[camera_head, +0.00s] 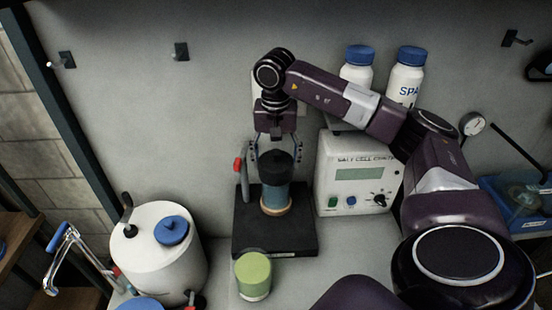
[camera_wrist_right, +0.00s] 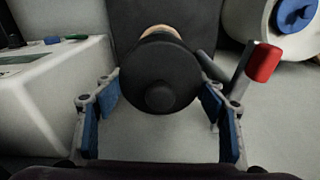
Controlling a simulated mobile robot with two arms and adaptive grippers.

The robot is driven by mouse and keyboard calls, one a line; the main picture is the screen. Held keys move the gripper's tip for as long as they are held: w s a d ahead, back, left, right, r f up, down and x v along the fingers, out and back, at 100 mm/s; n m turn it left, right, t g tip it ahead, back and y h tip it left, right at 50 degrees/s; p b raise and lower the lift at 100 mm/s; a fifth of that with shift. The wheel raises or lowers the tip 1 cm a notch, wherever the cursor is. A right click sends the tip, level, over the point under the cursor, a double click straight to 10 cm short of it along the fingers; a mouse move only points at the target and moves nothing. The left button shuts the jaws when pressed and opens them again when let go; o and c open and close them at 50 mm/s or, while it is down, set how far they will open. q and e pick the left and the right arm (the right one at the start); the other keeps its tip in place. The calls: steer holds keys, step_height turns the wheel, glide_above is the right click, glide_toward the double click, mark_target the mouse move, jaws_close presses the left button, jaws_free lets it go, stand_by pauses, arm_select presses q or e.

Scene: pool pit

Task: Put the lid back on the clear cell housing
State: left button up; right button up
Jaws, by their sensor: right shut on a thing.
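The clear cell housing (camera_head: 275,198) is a bluish see-through cylinder with a tan ring at its foot, upright on a black stand (camera_head: 300,232). A round black lid with a knob (camera_head: 273,167) is directly above it, in line with its top; I cannot tell whether it is seated or just above. My right gripper (camera_head: 276,155) points down from above, with a finger on each side of the lid, shut on it. In the right wrist view the lid (camera_wrist_right: 158,70) fills the space between the blue finger pads and hides most of the housing. My left gripper is not in view.
A red-tipped lever (camera_head: 238,164) stands close left of the lid. A white meter box (camera_head: 357,170) stands close right, with white blue-capped bottles (camera_head: 405,78) behind. A white tank (camera_head: 160,250) is at left and a green-topped jar (camera_head: 253,275) in front of the stand.

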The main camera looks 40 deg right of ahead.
mark_target(276, 150)
steer(key=o, duration=1.8)
steer(key=shift+c, duration=0.2)
steer(key=shift+r, duration=0.1)
steer(key=shift+r+p, duration=2.8)
steer(key=shift+r, duration=0.65)
steer(key=shift+c, duration=0.6)
jaws_close()
